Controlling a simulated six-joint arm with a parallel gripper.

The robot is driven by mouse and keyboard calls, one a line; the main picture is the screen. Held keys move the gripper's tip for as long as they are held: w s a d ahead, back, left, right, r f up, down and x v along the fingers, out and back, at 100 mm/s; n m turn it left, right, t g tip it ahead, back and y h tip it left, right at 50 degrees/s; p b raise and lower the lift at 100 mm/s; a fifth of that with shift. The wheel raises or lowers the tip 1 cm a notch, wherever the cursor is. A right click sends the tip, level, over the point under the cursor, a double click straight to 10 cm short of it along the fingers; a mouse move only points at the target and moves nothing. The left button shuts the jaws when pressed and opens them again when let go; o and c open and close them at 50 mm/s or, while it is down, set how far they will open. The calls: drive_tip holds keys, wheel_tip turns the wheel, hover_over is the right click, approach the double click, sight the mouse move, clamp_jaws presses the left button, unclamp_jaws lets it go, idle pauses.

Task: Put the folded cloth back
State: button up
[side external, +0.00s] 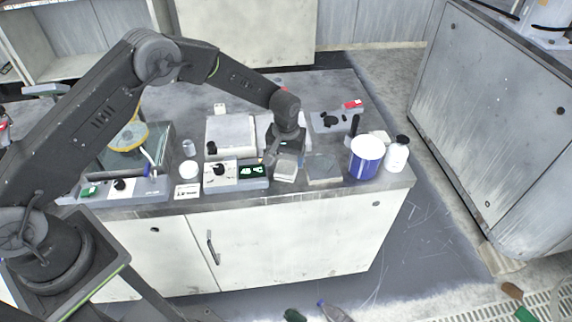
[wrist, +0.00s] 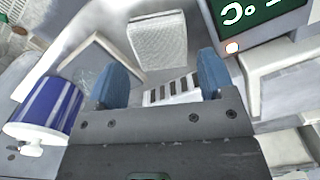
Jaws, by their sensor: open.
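The folded cloth (side external: 286,168) appears to be the small off-white block near the front of the bench, just right of the green-lit display. In the wrist view the cloth (wrist: 158,40) is a pale, finely textured block beyond my fingertips. My gripper (side external: 284,150) points down just behind the cloth in the side view. In the wrist view my gripper (wrist: 161,80) has its two blue fingers wide apart with nothing held between them. A flat grey square plate or tray (side external: 324,168) lies right of the cloth; which spot is the cloth's own place is unclear.
A control box with a display (side external: 252,171) stands close left of the cloth. A blue-and-white tub (side external: 364,158) and a white black-capped bottle (side external: 397,154) stand at the right. A striped label (wrist: 172,90) shows between my fingers.

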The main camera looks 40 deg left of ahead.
wheel_tip(320, 180, up, 9)
wheel_tip(320, 180, up, 12)
drive_tip(key=m+t, duration=0.1)
drive_tip(key=t, duration=0.1)
hover_over(286, 167)
drive_tip(key=s+a, duration=0.2)
drive_tip(key=s, duration=0.4)
drive_tip(key=s+a+r+m, duration=0.1)
drive_tip(key=s+a+r, duration=0.1)
drive_tip(key=s+r, duration=0.6)
drive_tip(key=s+a+r+m+t, duration=0.1)
drive_tip(key=s, duration=0.8)
drive_tip(key=s+a+r+m+t, duration=0.1)
drive_tip(key=s+t, duration=0.1)
drive_tip(key=s, duration=0.8)
drive_tip(key=shift+a+m+t, duration=0.3)
